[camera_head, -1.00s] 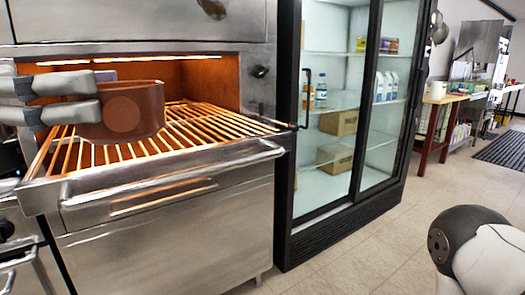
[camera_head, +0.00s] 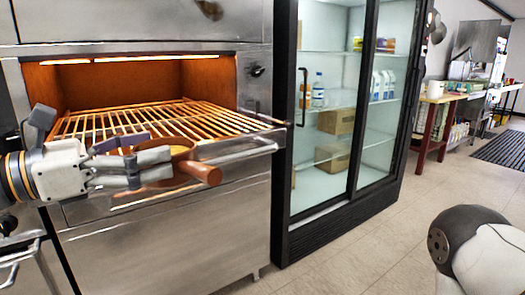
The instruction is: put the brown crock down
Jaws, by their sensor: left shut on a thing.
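The brown crock (camera_head: 202,173) shows mostly as a stubby brown handle and a tan round top, in front of the oven's front edge. My left gripper (camera_head: 160,165) comes in from the left and is shut on the crock. The fingers hide much of the crock's body. The crock is held in front of the oven rack (camera_head: 190,117); I cannot tell whether it touches the oven's front ledge. My right gripper is out of view.
The steel oven (camera_head: 180,230) is open above, with a glowing bare rack. A glass-door fridge (camera_head: 340,140) stands to its right. Open tiled floor (camera_head: 345,255) lies in front. A wooden table (camera_head: 437,100) stands at the back right.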

